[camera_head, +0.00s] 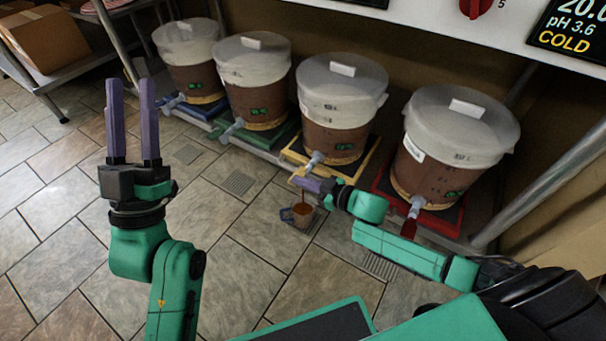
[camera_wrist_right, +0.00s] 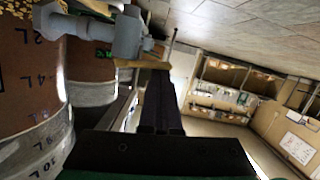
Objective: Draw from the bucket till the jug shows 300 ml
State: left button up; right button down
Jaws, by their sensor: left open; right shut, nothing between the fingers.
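Four brown-filled buckets with pale lids stand in a row. The third bucket (camera_head: 334,128) stands on a yellow mat (camera_head: 292,154), its grey tap (camera_head: 314,162) facing the floor. The tap also shows large in the right wrist view (camera_wrist_right: 118,36). A small jug (camera_head: 300,215) with brown contents stands on the floor below that tap. A thin brown streak above it looks like falling liquid. Its scale is unreadable. My right gripper (camera_head: 304,184) is shut and empty beside the tap; contact is unclear. My left gripper (camera_head: 132,92) is open and empty, pointing up, far left of the jug.
The other buckets stand on blue, green and red mats; the fourth bucket (camera_head: 458,133) has a red-ended tap. A drain grate (camera_head: 237,183) lies in the tiled floor. A shelf with a cardboard box (camera_head: 45,38) is at upper left. The middle floor is clear.

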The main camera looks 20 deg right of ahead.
dwell(0.5)
pick_arm(q)
notch_tip(320, 180, down, 20)
jog(key=w+d+r+n+g+y+p, duration=0.1)
jog(key=w+d+n+g+y+p, duration=0.15)
jog(key=g, duration=0.35)
jog(key=s+d+f+g+y+p, duration=0.1)
jog(key=s+f+g, duration=0.4)
jog(key=f, duration=0.5)
jog(key=s+f+g+y+p, duration=0.1)
jog(key=s+f+g, duration=0.1)
jog(key=s+f, duration=0.7)
jog(key=r+p, duration=0.1)
jog(key=r+g+p, duration=0.1)
jog(key=p, duration=0.1)
jog(key=r+p, duration=0.1)
jog(key=shift+w+r+g+p, duration=0.3)
jog(key=shift+g+p, duration=0.05)
jog(key=shift+g, duration=0.05)
pick_arm(e)
jog(key=s+d+r, duration=0.5)
jog(key=s+r, duration=0.1)
jog(key=s, duration=0.2)
jog(key=shift+d+r, duration=0.2)
jog(key=shift+d, duration=0.05)
